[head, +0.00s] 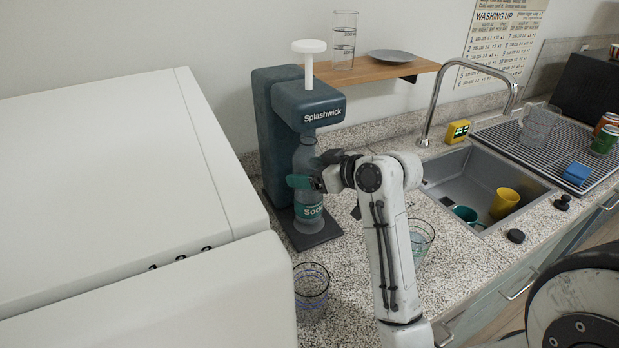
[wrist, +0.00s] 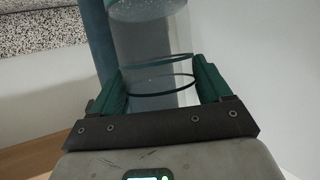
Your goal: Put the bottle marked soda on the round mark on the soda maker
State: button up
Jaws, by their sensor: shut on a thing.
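The clear bottle (head: 308,214) has a green label that reads "Sod", the rest hidden. It stands upright on or just above the dark base (head: 325,233) of the blue soda maker (head: 273,135), below its head. My gripper (head: 305,182) is shut around the bottle's middle. In the wrist view, the green fingers of my gripper (wrist: 160,80) lie on both sides of the clear bottle (wrist: 150,45). The round mark is hidden, and I cannot tell whether the bottle touches the base.
A white appliance (head: 110,170) stands close on the left. Two glasses (head: 311,285) (head: 420,238) stand on the counter near my arm. A sink (head: 470,180) with cups, a tap (head: 455,70) and a drying rack (head: 545,145) lie to the right. A wooden shelf (head: 385,72) hangs behind.

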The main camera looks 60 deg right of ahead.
jog(key=shift+f, duration=1.1)
jog(key=shift+f, duration=0.15)
jog(key=o, duration=1.5)
jog(key=v, duration=1.2)
jog(key=shift+p, duration=0.3)
